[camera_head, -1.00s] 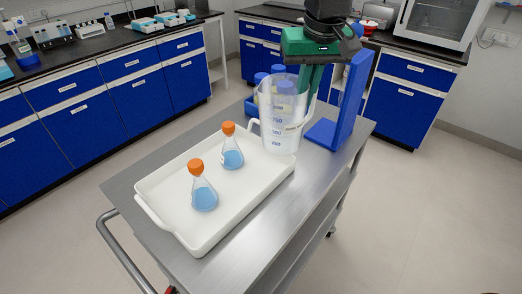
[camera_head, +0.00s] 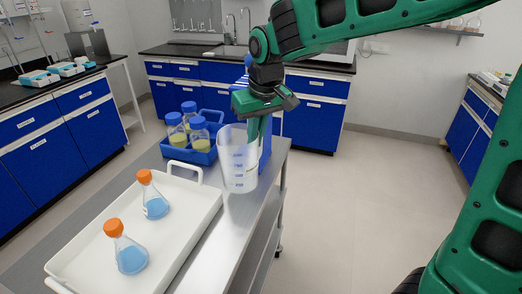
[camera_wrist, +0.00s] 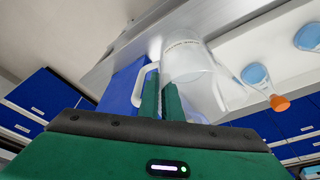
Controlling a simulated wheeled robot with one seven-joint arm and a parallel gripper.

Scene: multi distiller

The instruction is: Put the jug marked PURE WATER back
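A clear jug with blue graduation marks (camera_head: 238,165) hangs upright from my gripper (camera_head: 257,135), over the metal cart's far right part. No PURE WATER mark can be read on it. In the wrist view my two green fingers (camera_wrist: 162,88) are shut at the white handle of the jug (camera_wrist: 190,62). The finger contact on the handle is partly hidden. Whether the jug's base touches the cart top is hard to tell.
A white tray (camera_head: 67,262) with two orange-capped flasks (camera_head: 155,205) (camera_head: 130,258) fills the cart's left part. A blue crate (camera_head: 203,157) of blue-capped bottles stands behind it. A blue stand (camera_head: 266,150) is just behind the jug. Open floor (camera_head: 350,210) lies right of the cart.

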